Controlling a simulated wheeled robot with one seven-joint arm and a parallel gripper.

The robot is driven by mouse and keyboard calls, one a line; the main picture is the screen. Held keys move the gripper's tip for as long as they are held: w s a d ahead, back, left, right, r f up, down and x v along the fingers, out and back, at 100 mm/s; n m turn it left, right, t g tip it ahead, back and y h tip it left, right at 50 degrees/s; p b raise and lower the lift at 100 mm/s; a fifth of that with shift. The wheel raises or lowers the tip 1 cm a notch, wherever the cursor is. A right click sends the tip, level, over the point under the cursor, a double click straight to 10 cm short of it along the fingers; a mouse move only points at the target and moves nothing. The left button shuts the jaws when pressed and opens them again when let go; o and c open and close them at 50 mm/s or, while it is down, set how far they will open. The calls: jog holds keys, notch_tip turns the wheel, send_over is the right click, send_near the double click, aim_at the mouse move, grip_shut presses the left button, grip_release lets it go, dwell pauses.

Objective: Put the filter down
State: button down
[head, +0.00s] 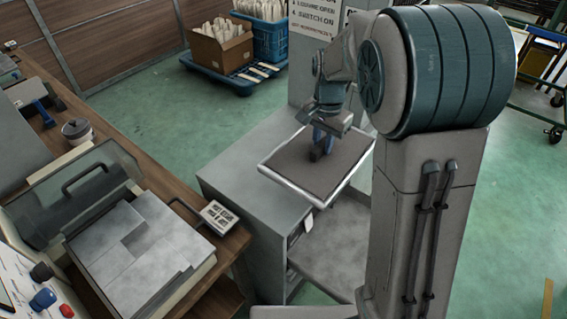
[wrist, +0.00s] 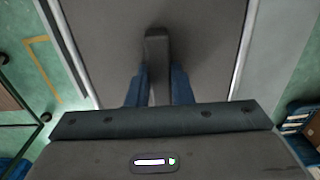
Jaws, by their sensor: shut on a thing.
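The filter (head: 290,168) is a flat, dark grey rectangular panel with a pale frame and a raised handle in its middle. In the head view it is held roughly level above the grey cabinet, its right part reaching past the cabinet top over the open front. I cannot tell whether its underside touches the cabinet. My gripper (head: 321,143) is above the filter, its blue fingers shut on the filter's handle. In the wrist view the blue fingers (wrist: 158,88) sit on both sides of the dark handle, with the panel's grey face (wrist: 205,50) behind.
The grey cabinet (head: 235,195) stands under the filter, with an open lower shelf (head: 335,255). A wooden bench (head: 150,190) at left carries a machine with a raised clear lid (head: 65,195). A cardboard box (head: 220,45) and blue crate (head: 268,35) stand on a blue pallet behind. Green floor is clear between.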

jog(key=a+f, duration=0.2)
jog(key=a, duration=0.1)
jog(key=w+a+f+p, duration=0.1)
jog(key=a+f, duration=0.1)
jog(key=a, duration=0.1)
jog(key=w+a+f, duration=0.1)
jog(key=a+f, duration=0.1)
jog(key=a, duration=0.2)
jog(key=shift+w+f+p, duration=0.15)
jog(key=shift+w+p, duration=0.05)
jog(key=shift+p, duration=0.2)
jog(key=shift+f+p, duration=0.3)
jog(key=shift+f, duration=1.65)
jog(key=shift+f, duration=0.15)
jog(key=c, duration=1.3)
grip_release()
